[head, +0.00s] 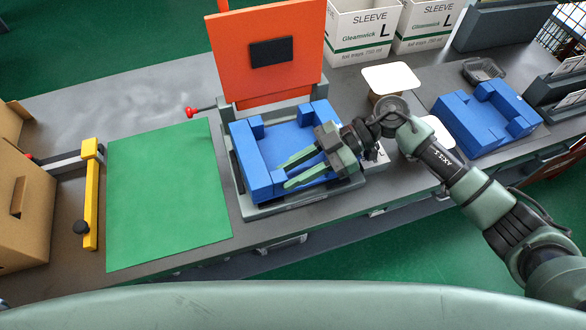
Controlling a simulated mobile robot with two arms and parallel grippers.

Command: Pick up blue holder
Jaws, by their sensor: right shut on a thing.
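A blue holder (252,168) with raised walls and blocks sits on the grey base (330,197) of a press-like station in the middle of the table. My right gripper (287,176) reaches in from the right, low over the holder, with its two green fingers pointing left. It is shut on the holder; the fingers cover part of it, so the exact contact is hard to see. A second blue holder (478,132) lies on the table at the right, apart from the gripper. My left gripper is not in view.
An orange panel (232,70) with a black pad stands behind the holder. A green mat (165,190) lies clear to the left, beside a yellow bar (91,205). White sleeve boxes (360,32), a white-topped stack (391,77) and a dark tray (483,69) are behind right.

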